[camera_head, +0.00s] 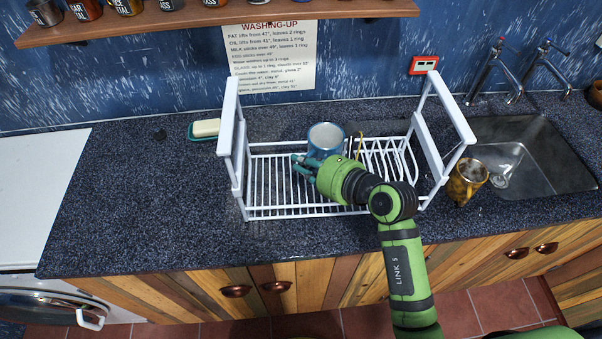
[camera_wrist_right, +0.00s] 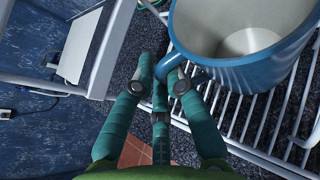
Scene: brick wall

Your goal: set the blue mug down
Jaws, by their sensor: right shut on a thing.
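The blue mug (camera_head: 324,142) has a pale inside and is upright at the white dish rack (camera_head: 290,211). In the right wrist view the mug (camera_wrist_right: 238,70) fills the upper right, with the rack's wires below it. My right gripper (camera_head: 303,165) is at the mug's near left side. In the right wrist view its teal fingers (camera_wrist_right: 166,80) are closed at the mug's side; the exact grip point is partly hidden. I cannot tell whether the mug's base touches the rack. My left gripper is not in view.
A soap dish (camera_head: 205,129) is left of the rack. The rack's raised white side frames flank the mug. The dark counter (camera_head: 130,200) is clear at left.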

